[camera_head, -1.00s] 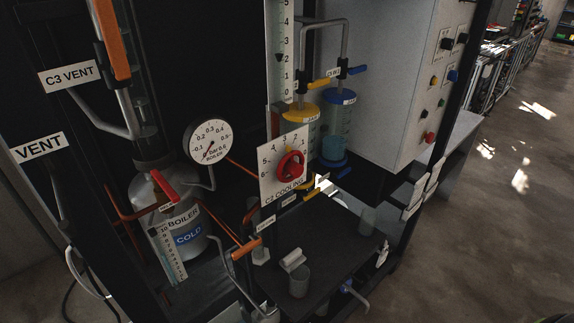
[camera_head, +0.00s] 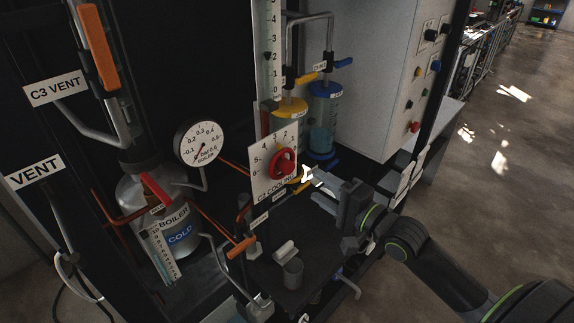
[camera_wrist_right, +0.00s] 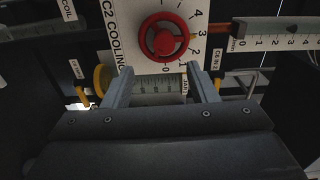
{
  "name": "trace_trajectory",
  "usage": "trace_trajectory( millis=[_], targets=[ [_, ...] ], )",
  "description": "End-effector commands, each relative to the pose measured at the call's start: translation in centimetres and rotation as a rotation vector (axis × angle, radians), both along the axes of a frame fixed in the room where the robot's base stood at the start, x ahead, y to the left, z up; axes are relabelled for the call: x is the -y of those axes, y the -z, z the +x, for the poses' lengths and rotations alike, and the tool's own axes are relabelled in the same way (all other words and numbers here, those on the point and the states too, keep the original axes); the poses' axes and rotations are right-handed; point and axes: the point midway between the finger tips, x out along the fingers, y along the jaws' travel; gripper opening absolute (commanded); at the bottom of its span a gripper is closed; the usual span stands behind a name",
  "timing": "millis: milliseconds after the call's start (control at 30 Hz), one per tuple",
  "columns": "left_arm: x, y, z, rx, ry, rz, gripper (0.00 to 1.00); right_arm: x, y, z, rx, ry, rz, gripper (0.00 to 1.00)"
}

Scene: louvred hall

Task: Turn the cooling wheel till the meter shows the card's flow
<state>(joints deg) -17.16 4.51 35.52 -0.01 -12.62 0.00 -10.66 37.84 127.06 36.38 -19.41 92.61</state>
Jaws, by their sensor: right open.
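The red cooling wheel (camera_head: 283,162) sits on a white "C2 COOLING" plate (camera_head: 262,178) with numbers around it. In the right wrist view the wheel (camera_wrist_right: 164,38) is just beyond the fingertips, with a small yellow mark near 3. My right gripper (camera_head: 309,178) is open and empty, right of the wheel and apart from it; its two fingers (camera_wrist_right: 158,82) also show in the wrist view. A tall scale marked 0 to 5 (camera_head: 272,45), likely the meter, stands above the plate; I cannot read its level surely. I cannot make out the card. My left gripper is not in view.
A round boiler gauge (camera_head: 200,143) and the boiler (camera_head: 150,200) stand left. Yellow-topped (camera_head: 289,112) and blue-topped (camera_head: 323,120) cylinders stand behind the wheel. Orange-handled levers (camera_head: 241,247) and a grey cup (camera_head: 292,272) are below. Open floor lies right.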

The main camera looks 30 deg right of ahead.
Motion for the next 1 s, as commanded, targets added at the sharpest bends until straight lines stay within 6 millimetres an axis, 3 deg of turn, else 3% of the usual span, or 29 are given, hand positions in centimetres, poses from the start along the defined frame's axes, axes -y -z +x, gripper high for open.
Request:
trace_trajectory(
  millis=[267,767,800,1000],
  targets=[
    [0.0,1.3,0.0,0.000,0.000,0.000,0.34,-0.9,-0.3,1.3,0.008,-0.013,0.019,0.53],
    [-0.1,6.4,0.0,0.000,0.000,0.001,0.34,-3.3,-0.1,7.8,0.010,-0.012,0.016,0.53],
    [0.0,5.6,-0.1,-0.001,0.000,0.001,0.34,-3.2,-0.5,7.5,0.004,-0.011,0.014,0.53],
    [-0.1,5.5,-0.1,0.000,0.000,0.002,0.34,-3.3,-0.6,7.9,0.003,-0.011,0.017,0.53]
  ],
)
